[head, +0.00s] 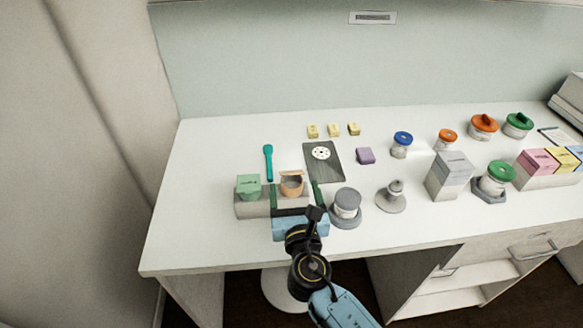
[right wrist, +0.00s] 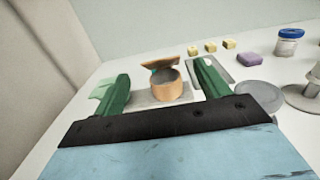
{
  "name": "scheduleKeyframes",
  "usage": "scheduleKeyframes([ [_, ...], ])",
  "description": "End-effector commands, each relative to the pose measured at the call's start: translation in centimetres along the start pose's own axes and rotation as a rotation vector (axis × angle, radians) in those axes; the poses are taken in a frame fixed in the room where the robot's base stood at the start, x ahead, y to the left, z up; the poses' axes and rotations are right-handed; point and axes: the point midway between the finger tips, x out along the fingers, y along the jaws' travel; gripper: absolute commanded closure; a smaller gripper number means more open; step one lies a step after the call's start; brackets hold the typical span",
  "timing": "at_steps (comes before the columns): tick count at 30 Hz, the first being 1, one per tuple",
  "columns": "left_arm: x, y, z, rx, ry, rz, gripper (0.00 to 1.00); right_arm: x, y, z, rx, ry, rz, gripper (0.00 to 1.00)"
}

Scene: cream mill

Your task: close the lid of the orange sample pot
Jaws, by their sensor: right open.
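The orange sample pot (head: 291,188) sits on a grey block near the table's front left. Its lid (head: 291,174) is raised, tilted up at the back of the rim; the pot's mouth shows open. In the right wrist view the pot (right wrist: 168,88) appears between my two green fingers, a little beyond them, with the lid (right wrist: 159,66) standing up behind its opening. My right gripper (head: 296,196) is open and empty, its fingers spread on either side of the pot, apparently not touching it. My left gripper is not in view.
A grey-lidded jar (head: 346,204) is close on the right. A teal spoon (head: 268,162) and dark plate (head: 322,168) lie behind. The table's left part is clear.

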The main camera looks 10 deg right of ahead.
Motion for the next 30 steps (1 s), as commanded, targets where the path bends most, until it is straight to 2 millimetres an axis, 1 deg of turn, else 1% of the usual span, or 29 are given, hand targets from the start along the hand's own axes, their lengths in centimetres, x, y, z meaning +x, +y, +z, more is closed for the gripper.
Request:
scheduleKeyframes([
  [1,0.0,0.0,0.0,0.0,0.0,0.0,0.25,1.3,0.0,0.1,-0.001,-0.002,-0.001,0.25],
  [3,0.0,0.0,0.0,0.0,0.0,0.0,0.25,2.7,0.1,0.1,0.001,-0.002,0.0,0.25],
  [6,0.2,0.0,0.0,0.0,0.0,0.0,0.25,4.6,0.0,0.0,0.001,-0.001,-0.001,0.25],
  [10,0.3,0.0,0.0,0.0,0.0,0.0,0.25,6.2,0.0,-0.1,0.002,0.0,0.0,0.25],
  [15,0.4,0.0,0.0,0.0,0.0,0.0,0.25,7.3,0.0,0.0,0.004,0.0,-0.001,0.25],
  [23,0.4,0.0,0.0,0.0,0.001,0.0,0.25,7.5,0.0,-0.1,0.004,0.001,-0.001,0.25],
  [24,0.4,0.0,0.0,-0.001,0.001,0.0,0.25,7.4,0.0,-0.1,0.004,0.001,-0.001,0.27],
  [26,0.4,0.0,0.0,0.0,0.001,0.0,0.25,7.4,0.0,-0.1,0.004,0.001,-0.001,0.35],
  [30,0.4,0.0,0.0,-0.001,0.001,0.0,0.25,7.4,0.0,-0.1,0.004,0.001,-0.001,0.53],
])
